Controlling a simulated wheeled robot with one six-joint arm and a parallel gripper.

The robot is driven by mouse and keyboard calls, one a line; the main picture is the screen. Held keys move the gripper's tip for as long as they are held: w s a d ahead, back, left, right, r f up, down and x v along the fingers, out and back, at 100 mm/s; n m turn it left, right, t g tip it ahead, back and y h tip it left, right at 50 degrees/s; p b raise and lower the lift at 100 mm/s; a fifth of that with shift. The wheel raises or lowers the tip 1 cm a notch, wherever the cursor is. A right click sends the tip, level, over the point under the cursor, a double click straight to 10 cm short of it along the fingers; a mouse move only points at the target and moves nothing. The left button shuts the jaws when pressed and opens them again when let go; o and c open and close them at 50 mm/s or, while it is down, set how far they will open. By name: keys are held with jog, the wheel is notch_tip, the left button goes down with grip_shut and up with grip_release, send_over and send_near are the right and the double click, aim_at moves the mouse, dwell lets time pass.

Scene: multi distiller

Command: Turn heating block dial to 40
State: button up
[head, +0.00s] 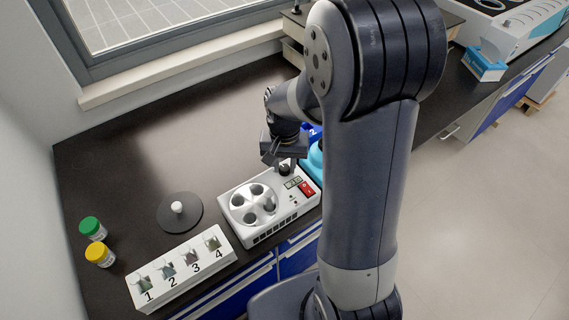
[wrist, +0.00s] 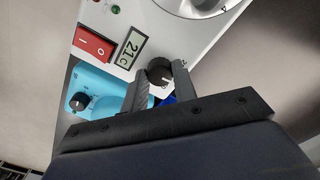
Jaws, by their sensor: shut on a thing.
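The white heating block (head: 262,235) stands on the dark bench, with a round silver top with several wells. Its black dial (wrist: 160,71) has a white mark and sits next to a small display (wrist: 131,48) that reads about 21c. My gripper (wrist: 161,82) is shut on the dial, one finger on each side of it. In the head view my gripper (head: 284,164) is over the block's back right corner, and the dial is partly hidden. A red rocker switch (wrist: 93,45) marked I and O is beside the display.
A light-blue device (wrist: 102,88) with its own black knob (wrist: 78,102) stands close beside the block. A numbered rack (head: 160,293), a grey disc (head: 180,216), and green-capped (head: 91,226) and yellow-capped (head: 98,253) jars are at left. The bench behind is clear.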

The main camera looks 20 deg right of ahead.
aim_at(285, 167)
jog(key=shift+m, duration=0.5)
jog(key=o, duration=1)
jog(key=shift+r, duration=0.1)
notch_tip(285, 167, up, 11)
jog(key=shift+f, duration=0.2)
notch_tip(285, 167, down, 11)
jog(key=shift+r, duration=0.1)
jog(key=shift+n, duration=0.3)
